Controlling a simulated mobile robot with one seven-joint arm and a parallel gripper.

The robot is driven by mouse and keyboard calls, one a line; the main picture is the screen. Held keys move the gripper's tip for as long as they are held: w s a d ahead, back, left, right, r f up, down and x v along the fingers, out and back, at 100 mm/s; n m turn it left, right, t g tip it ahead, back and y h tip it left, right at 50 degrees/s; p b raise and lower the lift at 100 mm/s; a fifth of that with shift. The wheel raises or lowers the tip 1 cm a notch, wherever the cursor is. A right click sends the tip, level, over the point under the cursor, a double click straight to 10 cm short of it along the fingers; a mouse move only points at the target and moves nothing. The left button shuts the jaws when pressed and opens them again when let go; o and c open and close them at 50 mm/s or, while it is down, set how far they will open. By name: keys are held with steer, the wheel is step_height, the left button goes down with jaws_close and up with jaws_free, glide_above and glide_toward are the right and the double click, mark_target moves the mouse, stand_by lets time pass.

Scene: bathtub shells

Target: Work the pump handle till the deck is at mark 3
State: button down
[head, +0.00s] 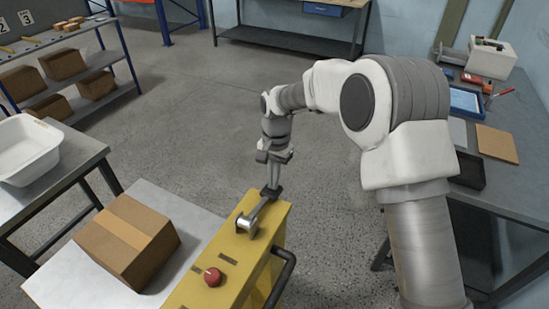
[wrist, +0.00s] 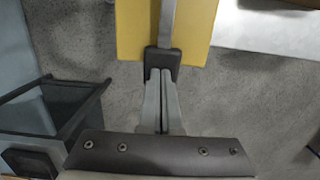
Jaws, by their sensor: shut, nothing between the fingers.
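The pump handle (head: 262,210) is a grey lever on top of the yellow lift body (head: 240,262). In the wrist view the handle (wrist: 167,25) is a grey bar ending in a black grip (wrist: 162,62). My gripper (head: 272,187) is above the handle's far end. In the wrist view my gripper (wrist: 160,76) is shut with nothing between its fingers, and its tips are at the black grip. I cannot tell whether they touch it. The pale deck (head: 65,283) bears a taped cardboard box (head: 128,240). No height scale shows beside the deck.
A red button (head: 212,276) and black rail (head: 283,275) are on the lift. A white tub (head: 25,150) stands on the left table. Shelves with cartons (head: 62,64) and cards numbered 2 and 3 stand behind. A workbench (head: 500,190) is right. Floor beyond the lift is clear.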

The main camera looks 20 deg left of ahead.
step_height(320, 180, up, 17)
steer(key=w, duration=0.1)
steer(key=shift+w+r, duration=0.2)
steer(key=shift+w, duration=0.1)
steer(key=shift+d, duration=0.15)
stand_by(1.1)
